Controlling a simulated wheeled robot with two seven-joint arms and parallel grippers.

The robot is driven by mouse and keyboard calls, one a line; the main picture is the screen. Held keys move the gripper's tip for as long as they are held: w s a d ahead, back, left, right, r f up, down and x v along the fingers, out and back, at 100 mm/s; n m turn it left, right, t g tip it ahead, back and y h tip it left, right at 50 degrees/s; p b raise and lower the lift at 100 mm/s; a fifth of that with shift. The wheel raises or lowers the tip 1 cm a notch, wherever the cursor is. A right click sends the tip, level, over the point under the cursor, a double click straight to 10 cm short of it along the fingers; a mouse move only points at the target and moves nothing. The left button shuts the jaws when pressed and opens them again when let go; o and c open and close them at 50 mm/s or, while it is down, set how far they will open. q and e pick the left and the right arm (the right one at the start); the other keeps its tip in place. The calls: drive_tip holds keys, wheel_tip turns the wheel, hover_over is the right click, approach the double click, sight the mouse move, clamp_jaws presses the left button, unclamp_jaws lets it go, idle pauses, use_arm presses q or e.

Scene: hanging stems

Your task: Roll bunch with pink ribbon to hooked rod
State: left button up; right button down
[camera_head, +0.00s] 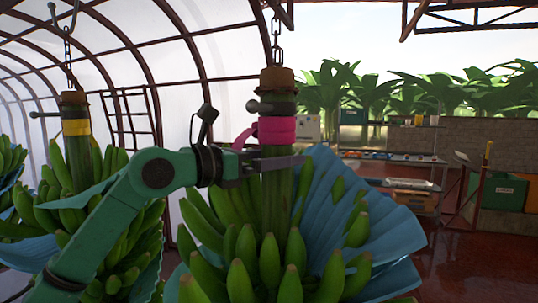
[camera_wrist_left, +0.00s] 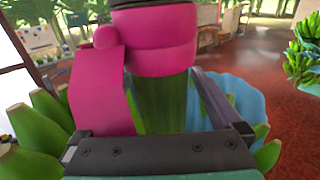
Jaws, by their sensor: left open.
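The bunch with the pink ribbon (camera_head: 277,130) hangs in the middle of the head view, its green bananas (camera_head: 240,275) partly wrapped in blue sheeting. The ribbon is wound around the upper stem, and a loose end hangs down in the left wrist view (camera_wrist_left: 165,55). My left gripper (camera_head: 272,163) is at the stem just below the ribbon. It is open, with the stem in front of its palm and one finger along the stem's right side; the ribbon end hides the other side. A curved metal hook (camera_head: 75,14) shows at top left; I cannot tell if it is the hooked rod.
A bunch with a yellow ribbon (camera_head: 76,127) hangs close by on the left, behind my left arm. A chain (camera_head: 276,45) holds the pink-ribbon bunch from above. Tables with trays (camera_head: 410,184) and a green crate (camera_head: 503,192) stand at the back right. Red floor (camera_head: 470,260) is open at right.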

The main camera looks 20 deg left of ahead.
use_arm(q)
drive_tip(key=shift+w+a+r, duration=0.1)
drive_tip(key=shift+a, duration=0.15)
drive_tip(key=b+v, duration=0.1)
drive_tip(key=v, duration=0.1)
drive_tip(key=b+v, duration=0.1)
drive_tip(key=f+b+v, duration=0.1)
drive_tip(key=v, duration=0.1)
drive_tip(key=shift+s+a+b, duration=0.2)
drive_tip(key=shift+s+b, duration=0.1)
drive_tip(key=b, duration=0.3)
hover_over(202, 203)
drive_tip(key=shift+w+r, duration=0.2)
drive_tip(key=shift+r, duration=0.15)
drive_tip(key=shift+s+r, duration=0.1)
drive_tip(key=shift+s, duration=0.1)
